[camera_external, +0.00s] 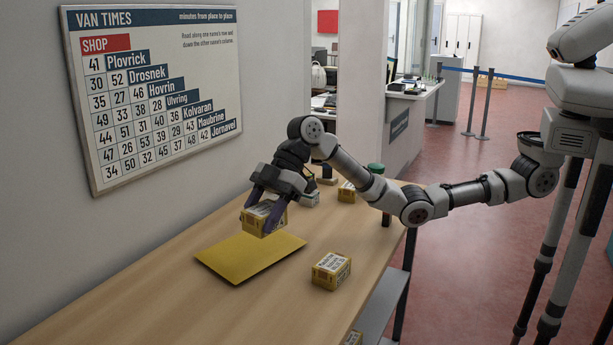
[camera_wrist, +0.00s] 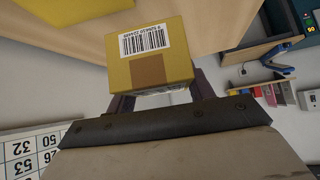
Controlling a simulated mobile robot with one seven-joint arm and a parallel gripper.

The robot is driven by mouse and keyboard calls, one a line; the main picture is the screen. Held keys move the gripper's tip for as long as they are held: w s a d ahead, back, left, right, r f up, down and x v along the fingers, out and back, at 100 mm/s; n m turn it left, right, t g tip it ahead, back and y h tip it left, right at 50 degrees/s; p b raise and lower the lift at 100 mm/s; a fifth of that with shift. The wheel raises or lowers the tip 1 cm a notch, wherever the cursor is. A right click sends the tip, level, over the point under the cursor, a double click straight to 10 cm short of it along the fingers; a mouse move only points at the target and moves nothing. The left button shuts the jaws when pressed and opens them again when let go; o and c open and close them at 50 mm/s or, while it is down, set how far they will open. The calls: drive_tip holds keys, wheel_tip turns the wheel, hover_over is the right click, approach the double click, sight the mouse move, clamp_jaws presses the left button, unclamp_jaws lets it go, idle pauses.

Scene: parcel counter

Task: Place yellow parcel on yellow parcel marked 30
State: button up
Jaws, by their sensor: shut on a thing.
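A yellow parcel (camera_external: 262,218) is held in my gripper (camera_external: 266,208), just above the far part of a flat yellow mat (camera_external: 235,262) on the counter. In the wrist view the held parcel (camera_wrist: 150,55) shows a barcode label and a brown tape patch between the fingers (camera_wrist: 160,95). A second yellow parcel (camera_external: 331,270) with a printed label stands to the right of the mat; I cannot read its marking. No number 30 is legible on any parcel.
The wooden counter (camera_external: 190,300) is bare at the front left of the mat. A van times board (camera_external: 150,90) hangs on the left wall.

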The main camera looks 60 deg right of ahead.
drive_tip(key=w+d+r+m+t+p, duration=0.1)
drive_tip(key=w+d+r, duration=0.15)
drive_tip(key=d, duration=0.45)
drive_tip(key=w+d+r+m+t+p, duration=0.1)
drive_tip(key=w+d+r, duration=0.15)
drive_tip(key=d, duration=0.35)
wheel_tip(320, 180, up, 6)
drive_tip(key=m+t+h+p, duration=0.25)
drive_tip(key=m+p, duration=0.25)
drive_tip(key=p, duration=0.4)
hover_over(350, 191)
drive_tip(key=w+d, duration=0.2)
drive_tip(key=d, duration=0.1)
wheel_tip(350, 191, down, 16)
drive_tip(key=shift+d+r+b, duration=0.1)
drive_tip(key=shift+r+b, duration=0.1)
drive_tip(key=shift+b, duration=0.9)
drive_tip(key=shift+f+b, duration=1.75)
drive_tip(key=shift+f, duration=0.5)
drive_tip(key=shift+f, duration=0.2)
drive_tip(key=o, duration=1)
drive_tip(key=shift+r, duration=0.1)
